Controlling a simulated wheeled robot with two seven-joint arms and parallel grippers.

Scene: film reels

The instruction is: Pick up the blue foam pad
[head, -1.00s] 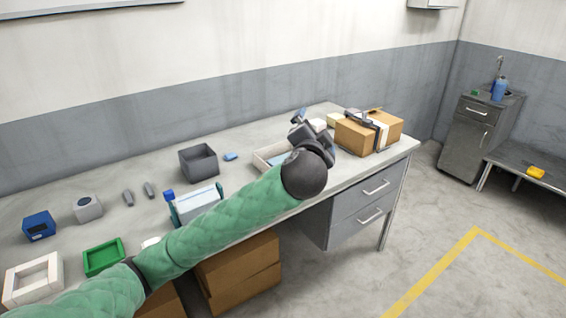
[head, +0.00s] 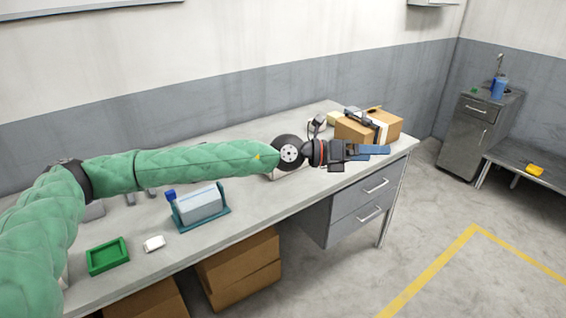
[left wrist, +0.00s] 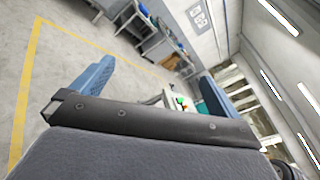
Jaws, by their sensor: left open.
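My left gripper (head: 376,152) is at the right end of the workbench, in front of the cardboard box, with its blue fingers pointing right. Its two blue fingers are spread apart in the left wrist view (left wrist: 158,78), with nothing between them. I cannot make out a blue foam pad in either view now. A small flat blue piece that lay behind the middle of the bench a second ago is now hidden behind my left arm. My right gripper is not in view.
The cardboard box (head: 355,130) has a dark tool on it. A grey-and-teal holder (head: 200,204), a green tray (head: 107,257) and a small white piece (head: 154,244) stand along the front left. The bench front (head: 265,205) is clear right of the holder.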

